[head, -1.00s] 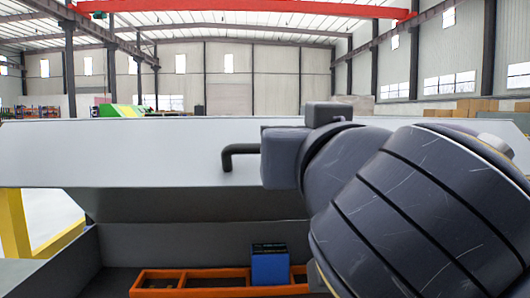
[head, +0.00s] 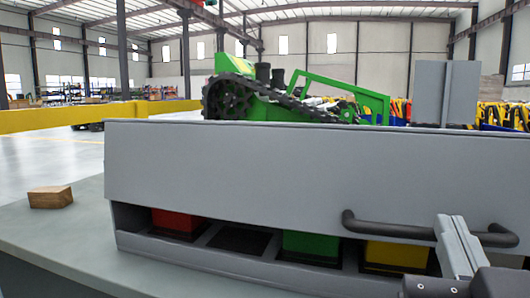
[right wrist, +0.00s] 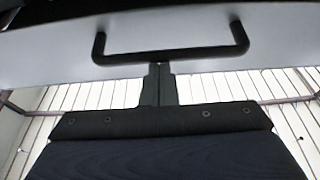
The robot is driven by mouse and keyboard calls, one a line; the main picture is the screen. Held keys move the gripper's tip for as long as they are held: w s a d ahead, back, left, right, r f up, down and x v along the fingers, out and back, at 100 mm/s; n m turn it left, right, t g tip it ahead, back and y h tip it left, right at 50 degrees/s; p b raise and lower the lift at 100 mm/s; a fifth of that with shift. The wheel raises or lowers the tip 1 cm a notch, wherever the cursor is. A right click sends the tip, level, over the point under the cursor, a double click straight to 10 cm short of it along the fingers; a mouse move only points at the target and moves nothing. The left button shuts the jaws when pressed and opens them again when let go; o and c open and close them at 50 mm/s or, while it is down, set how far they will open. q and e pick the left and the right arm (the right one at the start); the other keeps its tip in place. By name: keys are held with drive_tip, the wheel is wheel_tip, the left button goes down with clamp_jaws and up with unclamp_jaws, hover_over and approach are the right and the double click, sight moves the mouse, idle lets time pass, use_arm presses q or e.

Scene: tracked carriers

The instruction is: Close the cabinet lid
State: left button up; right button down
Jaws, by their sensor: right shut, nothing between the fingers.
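The grey cabinet lid (head: 230,165) is a wide flat panel, tilted and partly open, with a dark gap below its lower edge. Its black bar handle (head: 385,230) is at the lower right of the panel. The grey cabinet (head: 190,252) shows beneath it. My right gripper (head: 453,225) is shut and empty in front of the handle's right part. In the right wrist view, its closed fingertips (right wrist: 158,68) are just below the middle of the handle (right wrist: 170,56); I cannot tell whether they touch. My left gripper is not in view.
Red (head: 178,222), green (head: 310,245) and yellow (head: 397,256) bins sit inside the cabinet. A wooden block (head: 51,197) lies on the grey top (head: 75,235) to the left. A green tracked machine (head: 270,100) stands behind the lid. A yellow beam (head: 70,120) runs at the left.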

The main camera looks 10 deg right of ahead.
drive_tip(key=f, duration=0.6)
drive_tip(key=w+f, duration=0.1)
drive_tip(key=f, duration=0.2)
drive_tip(key=shift+w+d+f, duration=0.1)
drive_tip(key=shift+d+f, duration=0.05)
drive_tip(key=shift+d, duration=0.25)
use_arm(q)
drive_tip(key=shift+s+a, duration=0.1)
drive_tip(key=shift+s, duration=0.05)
use_arm(e)
drive_tip(key=shift+f, duration=0.3)
drive_tip(key=shift+r, duration=0.15)
drive_tip(key=s+a+r, duration=0.2)
drive_tip(key=s+r, duration=0.1)
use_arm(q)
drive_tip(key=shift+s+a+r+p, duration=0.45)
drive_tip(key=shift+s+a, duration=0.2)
use_arm(e)
drive_tip(key=s+a+f, duration=0.2)
drive_tip(key=s+f, duration=0.2)
drive_tip(key=f, duration=0.3)
drive_tip(key=shift+s+a, duration=0.4)
